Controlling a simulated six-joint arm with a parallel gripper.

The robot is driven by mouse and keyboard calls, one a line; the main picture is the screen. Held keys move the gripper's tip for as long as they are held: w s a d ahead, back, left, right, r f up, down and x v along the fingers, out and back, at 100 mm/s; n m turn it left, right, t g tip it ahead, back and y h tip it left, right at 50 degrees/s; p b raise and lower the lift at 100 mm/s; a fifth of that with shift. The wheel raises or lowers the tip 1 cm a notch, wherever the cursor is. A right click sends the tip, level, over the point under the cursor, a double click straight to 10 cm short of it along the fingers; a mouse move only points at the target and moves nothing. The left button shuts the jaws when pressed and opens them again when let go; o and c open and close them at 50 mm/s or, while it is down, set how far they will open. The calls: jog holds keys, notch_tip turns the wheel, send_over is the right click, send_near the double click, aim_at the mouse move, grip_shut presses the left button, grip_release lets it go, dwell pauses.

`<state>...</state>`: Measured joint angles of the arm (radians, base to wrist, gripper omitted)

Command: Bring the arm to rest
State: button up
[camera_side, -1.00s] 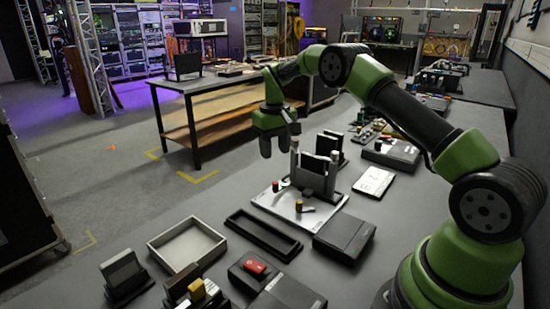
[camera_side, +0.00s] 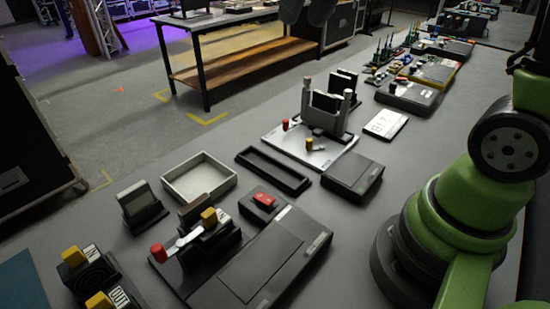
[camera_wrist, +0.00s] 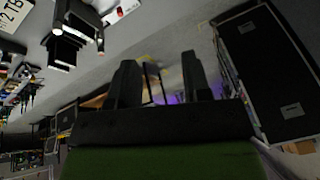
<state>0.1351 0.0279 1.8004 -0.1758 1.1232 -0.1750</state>
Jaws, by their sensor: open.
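My gripper (camera_wrist: 160,82) shows in the wrist view with its two dark fingers apart and nothing between them. Beyond the fingers the wrist view shows floor, purple light and dark cases, tilted and partly upside down. In the side view two dark grey shapes at the top edge may be part of my gripper, but they are cut off and I cannot tell. My green base and lower arm stand at the right of the side view; the upper arm is mostly out of frame.
On the bench are a silver plate with an upright dark holder (camera_side: 326,114), an empty grey tray (camera_side: 199,196), a black tray (camera_side: 250,160), a dark box (camera_side: 352,178) and a red-and-yellow-knobbed fixture (camera_side: 184,244). A wooden-shelved table (camera_side: 240,68) stands behind. Floor lies between.

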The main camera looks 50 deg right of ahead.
jog(key=s+a+f+t+y, duration=0.1)
jog(key=s+a+t, duration=0.2)
jog(key=s, duration=1.1)
jog(key=shift+s+a+f, duration=0.15)
jog(key=shift+s+a, duration=0.25)
jog(key=shift+a, duration=0.6)
jog(key=shift+w+m, duration=0.1)
jog(key=shift+m, duration=0.2)
